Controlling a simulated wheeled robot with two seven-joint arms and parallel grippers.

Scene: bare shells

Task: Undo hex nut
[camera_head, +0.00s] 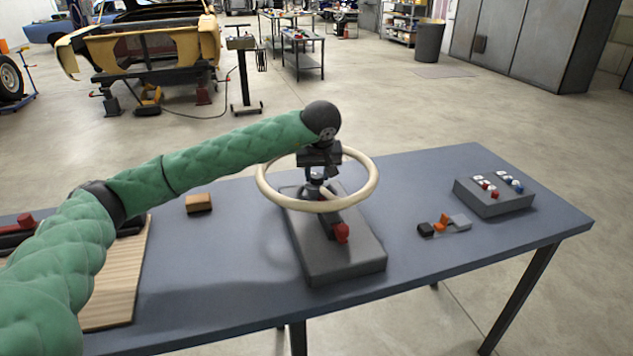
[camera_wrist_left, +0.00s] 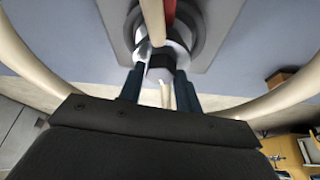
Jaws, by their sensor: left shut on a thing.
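A hex nut (camera_wrist_left: 160,62) sits at the hub of a cream-rimmed steering wheel (camera_head: 374,180), which is mounted on a grey base block (camera_head: 345,262). My left gripper (camera_head: 317,176) reaches down into the wheel from above. In the left wrist view its two dark fingers (camera_wrist_left: 160,75) stand on either side of the nut and are shut on it. The wheel's rim also shows in the wrist view (camera_wrist_left: 30,70). In the head view the gripper largely hides the nut. My right gripper is in neither view.
A grey box with red, white and blue pieces (camera_head: 494,197) stands at the table's right. Small black, orange and grey pieces (camera_head: 443,224) lie near it. A brown block (camera_head: 199,204) and a wooden board (camera_head: 122,275) are to the left. The table's (camera_head: 420,300) front right is clear.

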